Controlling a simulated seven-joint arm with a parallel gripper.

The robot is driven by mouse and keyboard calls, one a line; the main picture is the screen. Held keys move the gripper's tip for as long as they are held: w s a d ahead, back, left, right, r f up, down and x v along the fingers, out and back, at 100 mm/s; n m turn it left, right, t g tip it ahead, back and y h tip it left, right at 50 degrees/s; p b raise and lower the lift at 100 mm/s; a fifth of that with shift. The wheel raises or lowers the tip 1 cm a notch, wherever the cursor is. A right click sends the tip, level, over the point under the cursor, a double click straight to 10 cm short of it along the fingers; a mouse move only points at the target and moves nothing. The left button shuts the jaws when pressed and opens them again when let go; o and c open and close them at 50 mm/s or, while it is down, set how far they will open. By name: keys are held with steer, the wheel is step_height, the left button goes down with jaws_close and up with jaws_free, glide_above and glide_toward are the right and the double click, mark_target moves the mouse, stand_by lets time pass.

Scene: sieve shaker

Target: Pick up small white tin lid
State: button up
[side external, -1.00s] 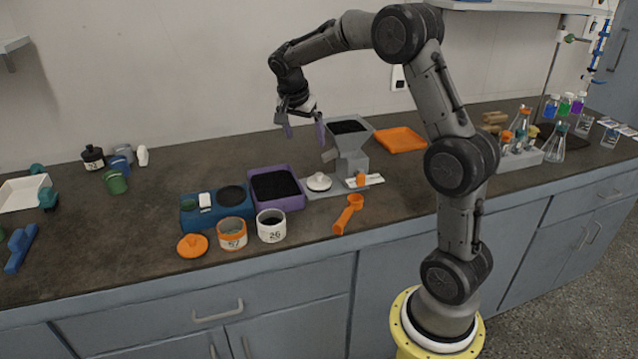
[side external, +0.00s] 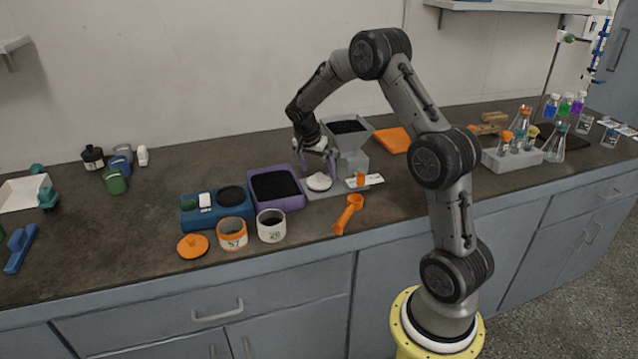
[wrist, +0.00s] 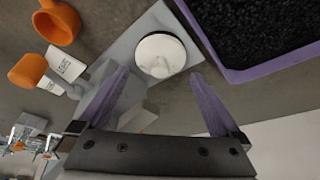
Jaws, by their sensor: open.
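The small white tin lid (side external: 319,182) lies on the grey base plate of the grey hopper device, between the purple tray and the hopper. In the wrist view the lid (wrist: 161,55) is round and white with a dark rim, just beyond my fingertips. My gripper (side external: 318,165) is open and empty, with its purple fingers just above the lid. In the wrist view the gripper (wrist: 160,75) has its two fingers spread, one toward each side of the lid. The lid's knob is hard to make out.
The purple tray (side external: 302,201) of black granules stands close left of the lid. The grey hopper (side external: 352,160) stands close right. An orange scoop (side external: 349,212) lies in front. A white tin (side external: 271,232), an orange-banded tin (side external: 232,240) and an orange lid (side external: 193,246) are at front left.

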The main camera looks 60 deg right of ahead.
mark_target(319, 174)
steer(key=shift+x, duration=1.55)
steer(key=shift+a, duration=0.1)
steer(key=shift+c, duration=0.2)
steer(key=c, duration=1)
steer(key=shift+r, duration=0.15)
